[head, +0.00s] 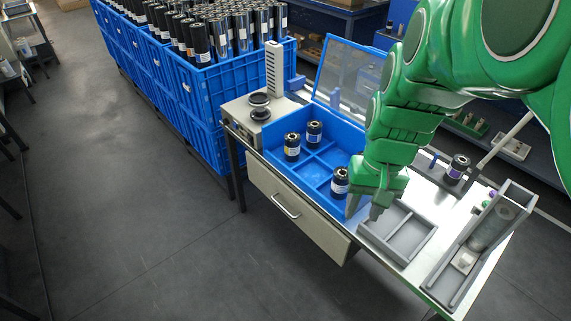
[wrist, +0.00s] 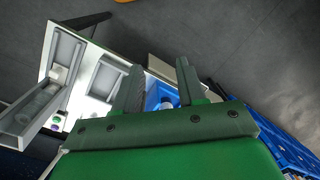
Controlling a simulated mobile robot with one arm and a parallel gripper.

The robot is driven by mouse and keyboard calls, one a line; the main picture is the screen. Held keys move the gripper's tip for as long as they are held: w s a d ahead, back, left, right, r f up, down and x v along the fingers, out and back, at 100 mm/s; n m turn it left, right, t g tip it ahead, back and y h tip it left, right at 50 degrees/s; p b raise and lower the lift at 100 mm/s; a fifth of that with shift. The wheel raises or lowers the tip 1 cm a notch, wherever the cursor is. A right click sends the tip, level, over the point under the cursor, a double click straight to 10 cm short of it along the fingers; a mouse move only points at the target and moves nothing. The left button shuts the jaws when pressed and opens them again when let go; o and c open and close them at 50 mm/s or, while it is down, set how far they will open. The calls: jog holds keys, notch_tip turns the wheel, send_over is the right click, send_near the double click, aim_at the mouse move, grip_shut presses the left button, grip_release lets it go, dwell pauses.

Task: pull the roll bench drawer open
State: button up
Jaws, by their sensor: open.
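The roll bench drawer has a beige front (head: 318,229) under the bench top, with a pale bar handle (head: 286,206). The front looks level with the bench edge, so the drawer appears shut. My gripper (head: 363,209) is open above the bench top, by the front corner of the blue bin, to the right of the handle and above it. The handle is free of my gripper. In the wrist view the two fingers (wrist: 160,70) stand apart with nothing gripped between them; I cannot make out the handle there.
On the bench stand a blue divided bin (head: 318,167) with several black rolls and a raised clear lid (head: 348,76), a grey tray (head: 399,232), a long grey holder (head: 463,262) and a lone roll (head: 457,168). Blue crates (head: 205,100) stand behind left. The floor (head: 150,230) before the drawer is clear.

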jog(key=w+f+n+h, duration=0.1)
jog(key=w+f, duration=0.2)
jog(key=w, duration=0.3)
jog(key=w+f+n+h, duration=0.1)
jog(key=w+f, duration=0.2)
jog(key=w, duration=0.4)
jog(key=n+t, duration=0.3)
jog(key=n, duration=0.4)
send_over(281, 206)
jog(key=s+a, duration=0.1)
notch_tip(281, 206, down, 31)
jog(key=shift+h, duration=0.3)
jog(key=shift+s+x, duration=0.15)
jog(key=shift+x, duration=1.8)
jog(key=shift+s+x, duration=0.2)
jog(key=shift+x, duration=1.8)
grip_shut()
jog(key=shift+a, duration=0.1)
